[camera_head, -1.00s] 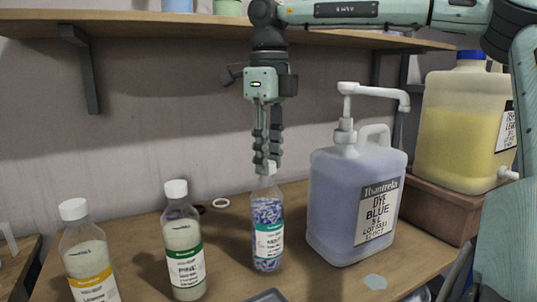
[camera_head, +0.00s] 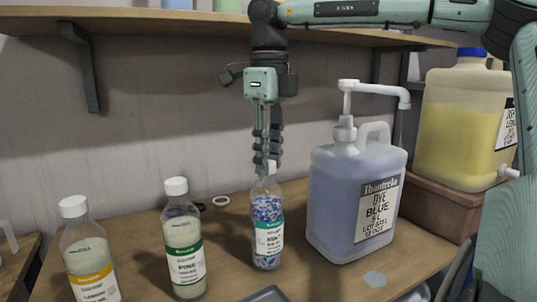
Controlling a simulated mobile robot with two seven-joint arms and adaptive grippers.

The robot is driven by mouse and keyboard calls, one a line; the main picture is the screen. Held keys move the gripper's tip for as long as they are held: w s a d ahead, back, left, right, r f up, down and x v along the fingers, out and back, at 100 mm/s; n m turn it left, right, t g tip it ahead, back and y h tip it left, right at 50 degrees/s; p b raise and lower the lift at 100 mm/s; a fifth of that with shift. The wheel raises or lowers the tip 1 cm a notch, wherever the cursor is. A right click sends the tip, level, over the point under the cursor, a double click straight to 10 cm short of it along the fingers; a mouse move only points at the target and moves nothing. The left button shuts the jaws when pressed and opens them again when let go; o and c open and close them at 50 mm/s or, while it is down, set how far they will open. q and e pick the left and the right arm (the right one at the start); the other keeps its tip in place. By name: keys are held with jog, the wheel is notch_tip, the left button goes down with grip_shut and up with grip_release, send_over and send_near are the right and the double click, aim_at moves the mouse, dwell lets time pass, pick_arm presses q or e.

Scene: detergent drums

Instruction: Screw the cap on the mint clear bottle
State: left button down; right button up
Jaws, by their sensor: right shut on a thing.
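The clear bottle with a teal label (camera_head: 268,236) stands upright on the wooden bench, with blue and white speckled contents. I take it for the mint one, though its print is too small to read surely. My right gripper (camera_head: 267,167) points straight down over its neck. Its fingers are shut on a small white cap (camera_head: 271,167) at the bottle's mouth. The fingers hide most of the cap, so I cannot tell how far it sits on the thread. My left gripper is not in view.
A blue dye jug (camera_head: 340,205) with a pump stands close on the right. A yellow container (camera_head: 455,125) sits on a brown block behind it. A white-capped pine bottle (camera_head: 184,262) and a yellow-labelled bottle (camera_head: 88,265) stand left. A shelf (camera_head: 180,28) runs above.

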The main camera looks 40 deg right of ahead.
jog(key=shift+f+m, duration=0.15)
jog(key=shift+m, duration=0.85)
jog(key=m+b, duration=0.1)
jog(key=m, duration=0.2)
jog(key=shift+a+m, duration=0.1)
jog(key=shift+m, duration=0.2)
jog(key=m+b, duration=0.1)
jog(key=m, duration=0.2)
jog(key=shift+m, duration=1.4)
